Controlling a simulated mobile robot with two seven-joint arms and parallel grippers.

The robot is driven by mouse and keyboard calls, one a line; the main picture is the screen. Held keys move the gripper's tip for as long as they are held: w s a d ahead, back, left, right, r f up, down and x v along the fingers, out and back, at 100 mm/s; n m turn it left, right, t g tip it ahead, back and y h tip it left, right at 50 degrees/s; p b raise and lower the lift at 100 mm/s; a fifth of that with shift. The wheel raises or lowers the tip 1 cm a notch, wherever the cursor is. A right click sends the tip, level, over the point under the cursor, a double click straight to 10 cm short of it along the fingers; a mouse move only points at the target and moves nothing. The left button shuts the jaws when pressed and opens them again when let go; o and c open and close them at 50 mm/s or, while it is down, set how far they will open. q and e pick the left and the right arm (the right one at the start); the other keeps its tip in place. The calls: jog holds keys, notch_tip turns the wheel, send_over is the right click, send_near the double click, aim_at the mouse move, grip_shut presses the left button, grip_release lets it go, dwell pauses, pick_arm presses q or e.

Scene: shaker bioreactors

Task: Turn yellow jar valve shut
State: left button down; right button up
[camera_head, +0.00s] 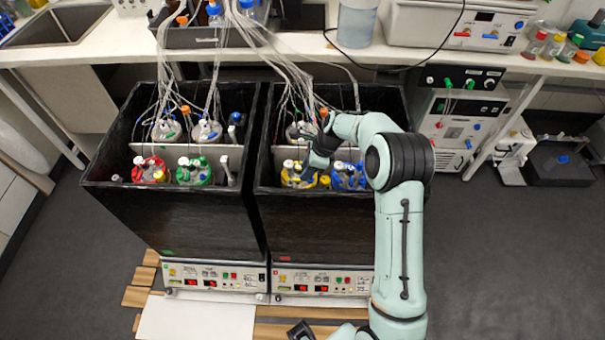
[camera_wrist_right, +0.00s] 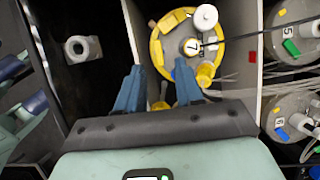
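The yellow jar (camera_head: 291,181) stands in the front row of the right black box, left of the blue jar. In the right wrist view its yellow-ringed lid (camera_wrist_right: 158,48) carries a cap marked 7, a white cap and yellow fittings (camera_wrist_right: 206,73). I cannot tell which fitting is the valve. My right gripper (camera_head: 312,163) reaches down over the jar. In the wrist view its two blue fingers (camera_wrist_right: 160,82) are apart, at the lid's near edge, with a yellow fitting (camera_wrist_right: 160,106) showing between them. A dark end piece at the head view's bottom edge may be my left gripper (camera_head: 300,331).
The blue jar (camera_head: 349,180) is close on the right. Red (camera_head: 150,170) and green (camera_head: 193,172) jars stand in the left box. Clear tubes (camera_head: 288,72) hang into both boxes. A pale divider (camera_wrist_right: 250,75) runs beside the yellow jar.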

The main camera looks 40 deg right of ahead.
jog(key=v, duration=0.9)
jog(key=shift+p, duration=0.3)
jog(key=shift+s+r, duration=0.1)
jog(key=shift+s, duration=0.05)
